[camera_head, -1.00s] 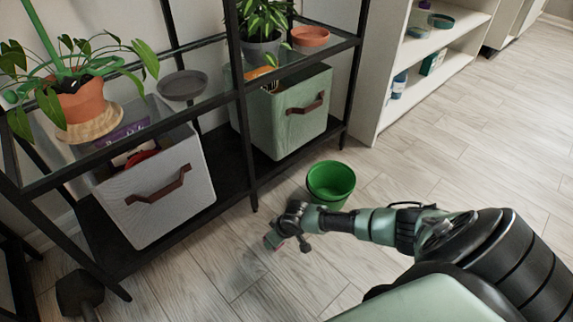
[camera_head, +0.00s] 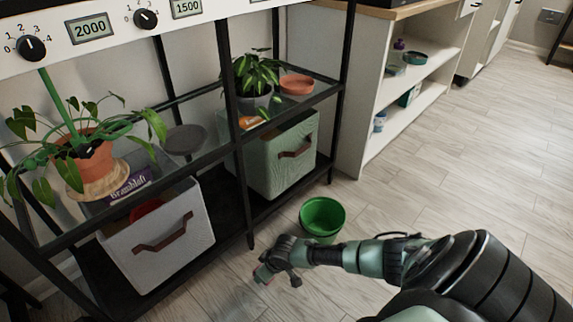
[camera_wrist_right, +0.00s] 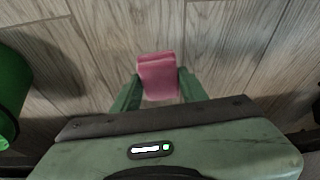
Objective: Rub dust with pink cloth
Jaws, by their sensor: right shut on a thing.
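The pink cloth (camera_wrist_right: 158,76) is a small folded pad between the fingers of my right gripper (camera_wrist_right: 159,88) in the right wrist view. That gripper is shut on it, above the grey wood-plank floor (camera_wrist_right: 225,50). In the head view my right gripper (camera_head: 268,272) hangs low over the floor, in front of the black shelf and left of the green bucket; the cloth is barely visible there. I cannot make out dust clearly; the floor near the gripper has only vague darker shading. My left gripper is not in view.
A green bucket (camera_head: 322,218) stands on the floor right beside my right arm. A black shelf (camera_head: 250,215) with glass tops holds a white bin (camera_head: 150,260), a green bin (camera_head: 275,165) and potted plants (camera_head: 85,150). Floor at the right is clear.

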